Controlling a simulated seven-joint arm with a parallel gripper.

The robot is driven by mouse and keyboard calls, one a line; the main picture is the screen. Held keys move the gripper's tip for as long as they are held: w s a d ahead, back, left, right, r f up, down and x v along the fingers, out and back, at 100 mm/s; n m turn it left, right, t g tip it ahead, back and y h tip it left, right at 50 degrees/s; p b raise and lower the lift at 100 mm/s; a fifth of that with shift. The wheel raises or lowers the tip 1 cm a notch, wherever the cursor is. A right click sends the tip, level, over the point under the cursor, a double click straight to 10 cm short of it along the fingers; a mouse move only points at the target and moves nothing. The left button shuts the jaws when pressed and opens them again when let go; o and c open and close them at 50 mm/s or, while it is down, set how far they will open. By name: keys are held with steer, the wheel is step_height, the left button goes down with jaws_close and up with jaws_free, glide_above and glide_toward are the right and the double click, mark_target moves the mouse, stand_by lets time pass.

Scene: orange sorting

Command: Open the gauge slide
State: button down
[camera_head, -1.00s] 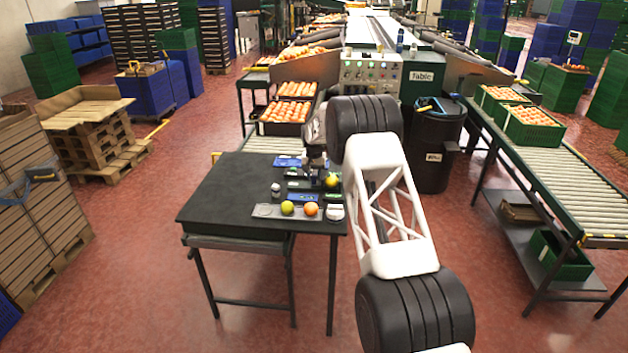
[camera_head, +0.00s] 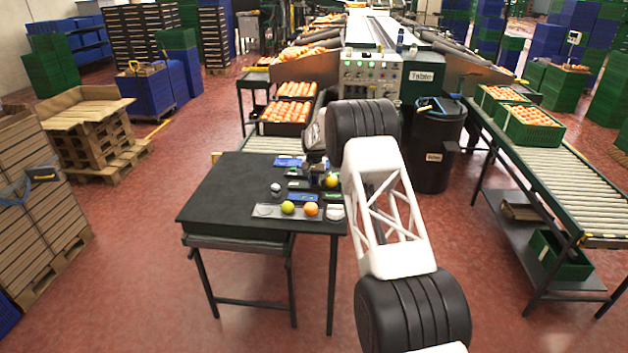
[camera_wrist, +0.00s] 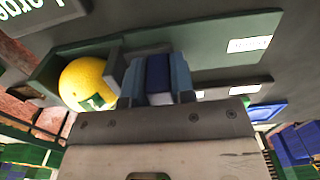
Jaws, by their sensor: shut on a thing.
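The gauge (camera_wrist: 205,48) is a long green housing with a white label, in the wrist view. A yellow fruit (camera_wrist: 88,83) sits in its left end, beside a grey upright plate. My gripper (camera_wrist: 158,80) is right of the fruit, its light blue fingers shut on a dark blue piece that appears to be the slide's handle. The slide's travel is hard to tell, as the fingers and wrist cover part of it. In the head view, my gripper (camera_head: 318,170) is low over the black table's right side, next to the yellow fruit (camera_head: 331,181).
A grey tray (camera_head: 266,211) at the table's front holds a yellow-green fruit (camera_head: 288,207) and an orange (camera_head: 311,209). A white round item (camera_head: 335,212) and blue trays (camera_head: 287,161) are nearby. The left of the black table (camera_head: 220,190) is clear.

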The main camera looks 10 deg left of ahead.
mark_target(302, 185)
steer(key=shift+a, duration=2.65)
steer(key=c, duration=1.2)
jaws_free()
steer(key=shift+a, duration=0.1)
steer(key=shift+c, duration=0.2)
steer(key=shift+r, duration=0.15)
steer(key=shift+r, duration=0.2)
step_height(302, 185, up, 7)
steer(key=shift+r, duration=0.15)
